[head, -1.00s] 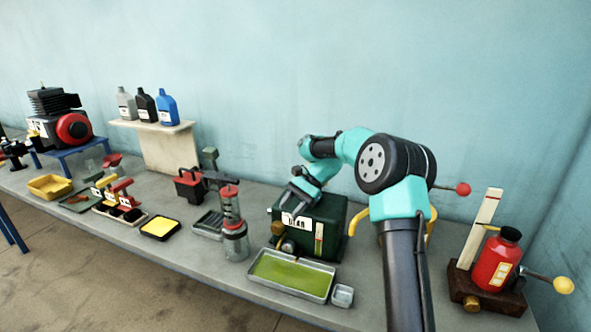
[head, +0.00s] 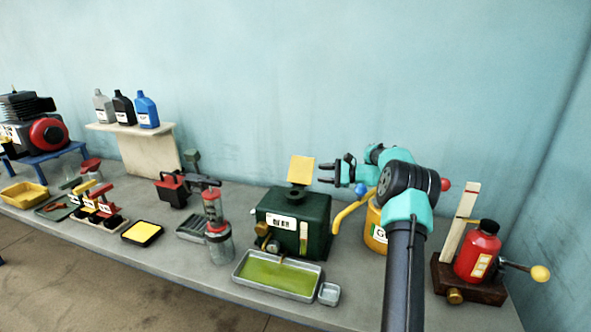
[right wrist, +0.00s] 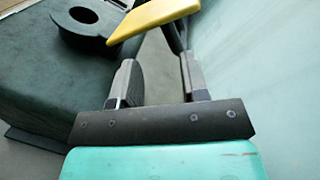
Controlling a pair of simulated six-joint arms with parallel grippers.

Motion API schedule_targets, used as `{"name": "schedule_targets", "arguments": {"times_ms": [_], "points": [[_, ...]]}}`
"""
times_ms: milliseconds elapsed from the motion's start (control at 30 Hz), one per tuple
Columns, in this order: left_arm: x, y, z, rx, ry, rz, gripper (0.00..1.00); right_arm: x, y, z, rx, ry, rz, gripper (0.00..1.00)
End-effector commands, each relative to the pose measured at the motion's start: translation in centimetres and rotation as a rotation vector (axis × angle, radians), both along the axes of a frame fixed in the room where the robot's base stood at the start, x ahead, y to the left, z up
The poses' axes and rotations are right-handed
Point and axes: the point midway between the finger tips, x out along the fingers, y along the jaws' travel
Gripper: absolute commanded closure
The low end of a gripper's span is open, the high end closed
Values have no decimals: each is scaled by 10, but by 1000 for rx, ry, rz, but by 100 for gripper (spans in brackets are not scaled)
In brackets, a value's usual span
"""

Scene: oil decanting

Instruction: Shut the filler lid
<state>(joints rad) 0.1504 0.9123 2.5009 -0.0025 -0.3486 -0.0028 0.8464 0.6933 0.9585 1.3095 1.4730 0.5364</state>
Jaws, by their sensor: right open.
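The filler lid is a yellow plate (head: 301,169) standing raised and open above the dark green tank (head: 317,212). In the right wrist view the lid (right wrist: 152,18) shows at the top, near the tank's dark round filler neck (right wrist: 84,27). The neck's hole is uncovered. My right gripper (head: 326,174) is open and empty, just right of the lid at about its height. In the right wrist view the open fingers (right wrist: 156,62) are below the lid, and contact cannot be told. My left gripper is not in view.
A yellow can (head: 375,229) with a curved spout stands right of the tank. A shallow tray (head: 245,279) of green liquid lies in front, with a small clear dish (head: 329,294). A red bottle (head: 478,252) stands at the far right on a brown base.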

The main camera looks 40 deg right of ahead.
Motion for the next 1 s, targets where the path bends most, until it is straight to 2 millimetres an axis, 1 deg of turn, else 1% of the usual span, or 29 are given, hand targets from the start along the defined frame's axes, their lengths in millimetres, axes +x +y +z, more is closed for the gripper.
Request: {"name": "schedule_targets", "arguments": {"times_ms": [33, 133, 233, 467, 667, 767, 1000], "points": [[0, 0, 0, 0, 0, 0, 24, 0, -9, -1, -7, -31, -56, 59], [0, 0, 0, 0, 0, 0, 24, 3, -20, 0, -23, -72, -126, 59], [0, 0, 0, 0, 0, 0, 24, 3, -23, 0, -29, -83, -147, 59], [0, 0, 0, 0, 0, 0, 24, 4, -22, 0, -29, -82, -144, 59], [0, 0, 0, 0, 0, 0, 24, 11, -18, 0, -29, -82, -142, 59], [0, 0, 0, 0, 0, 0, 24, 19, -12, 0, -28, -82, -141, 59], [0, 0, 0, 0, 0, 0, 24, 49, 6, 0, -28, -81, -140, 59]]}}
